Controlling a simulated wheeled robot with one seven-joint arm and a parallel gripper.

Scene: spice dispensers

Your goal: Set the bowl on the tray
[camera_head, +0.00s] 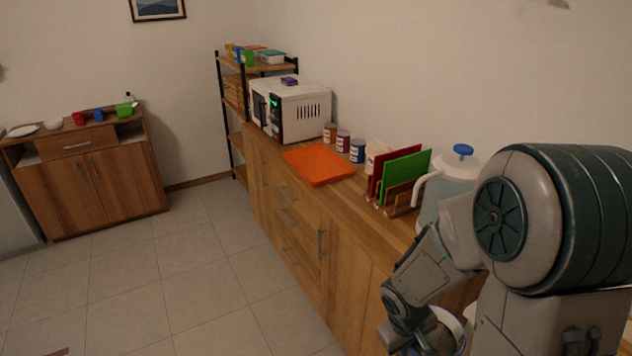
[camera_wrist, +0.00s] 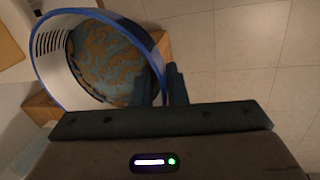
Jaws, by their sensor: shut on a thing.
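The bowl (camera_wrist: 55,52) has a blue rim, a white side with dark slots and a blue and tan patterned inside. My gripper (camera_wrist: 172,85) is shut on the bowl's rim in the wrist view. In the head view the bowl (camera_head: 450,322) shows partly at the bottom right, beyond my arm, near the counter's front edge. An orange tray (camera_head: 318,166) lies flat on the counter, with nothing on it. My gripper and the bowl are well to the near side of the tray.
On the wooden counter (camera_head: 262,160) stand a white microwave (camera_head: 300,112), several spice tins (camera_head: 343,142) by the wall, a rack with red and green boards (camera_head: 402,172) and a jug with a blue lid (camera_head: 455,180).

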